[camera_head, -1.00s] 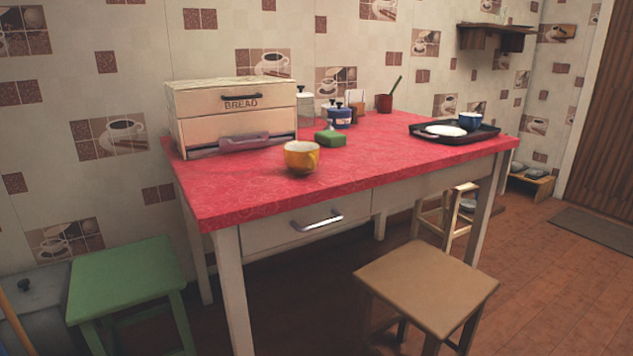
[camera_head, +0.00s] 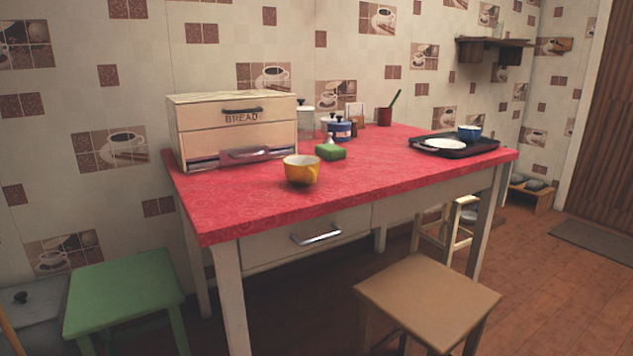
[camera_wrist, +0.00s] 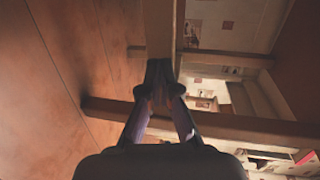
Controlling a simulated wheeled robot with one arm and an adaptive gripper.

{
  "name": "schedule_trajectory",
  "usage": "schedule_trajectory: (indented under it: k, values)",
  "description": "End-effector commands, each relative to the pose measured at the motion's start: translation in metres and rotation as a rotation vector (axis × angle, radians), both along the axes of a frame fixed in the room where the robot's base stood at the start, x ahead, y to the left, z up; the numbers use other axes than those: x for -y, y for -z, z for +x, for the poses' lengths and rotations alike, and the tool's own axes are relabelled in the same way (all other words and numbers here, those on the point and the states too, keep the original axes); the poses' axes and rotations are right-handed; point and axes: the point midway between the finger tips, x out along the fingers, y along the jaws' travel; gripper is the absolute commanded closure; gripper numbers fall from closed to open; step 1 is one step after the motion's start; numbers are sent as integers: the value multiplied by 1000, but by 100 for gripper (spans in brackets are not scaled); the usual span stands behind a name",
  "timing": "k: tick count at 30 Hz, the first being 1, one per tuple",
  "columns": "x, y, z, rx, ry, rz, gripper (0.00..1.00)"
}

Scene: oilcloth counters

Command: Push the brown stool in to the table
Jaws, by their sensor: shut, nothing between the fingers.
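The brown stool (camera_head: 428,300) stands upright in front of the right half of the red-topped table (camera_head: 240,208), in the head view. Its seat is lower than the tabletop and lies outside the table's front edge, partly covering the right front table leg. The stool's lower legs are cut off by the frame. My gripper (camera_wrist: 158,72) shows only in the wrist view. Its fingers are together and empty, with the tips at a wooden upright (camera_wrist: 160,30) that looks like a stool leg. I cannot tell whether they touch it.
A green stool (camera_head: 125,285) stands at the table's left end. A pale stool (camera_head: 450,235) is behind the table's right front leg. The tabletop holds a bread box (camera_head: 235,130), a yellow cup (camera_head: 301,170) and a black tray (camera_head: 480,145).

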Motion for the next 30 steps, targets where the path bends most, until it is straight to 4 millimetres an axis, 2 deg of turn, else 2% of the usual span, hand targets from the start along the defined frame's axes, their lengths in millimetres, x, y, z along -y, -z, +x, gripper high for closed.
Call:
schedule_trajectory:
  k: [30]
  values:
    - [-30, 1, 36, 0, -5, 0, 100]
